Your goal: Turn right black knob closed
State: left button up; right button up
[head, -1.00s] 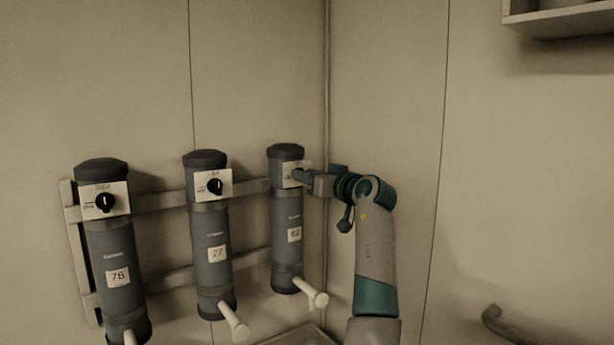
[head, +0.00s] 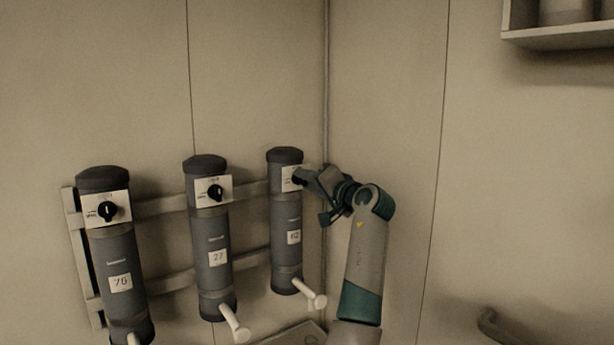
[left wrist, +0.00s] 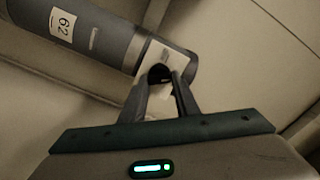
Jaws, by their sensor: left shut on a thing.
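Three grey cylinders with black caps hang on the wall rack, each with a white plate and a black knob. The right cylinder (head: 286,215) carries a label that reads 62 in the left wrist view (left wrist: 63,25). Its right black knob (left wrist: 159,74) sits between the fingertips of my left gripper (left wrist: 160,84); in the head view the gripper (head: 302,178) covers most of it. My left gripper is shut on this knob. The markings on its plate are too small to read. My right gripper is not in view.
The middle knob (head: 215,192) and the left knob (head: 108,211) are on the other cylinders. White handles (head: 236,324) stick out from the cylinder bottoms. A wall corner is close behind my gripper. A shelf (head: 560,38) is at top right.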

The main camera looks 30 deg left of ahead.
pick_arm(q)
jog(key=shift+m+p, duration=2.2)
jog(key=shift+m, duration=1.2)
jog(key=o, duration=1)
jog(key=shift+w+d+f, duration=0.1)
jog(key=shift+o, duration=0.2)
jog(key=shift+d, duration=0.1)
jog(key=b+v, duration=0.7)
jog(key=v, duration=1)
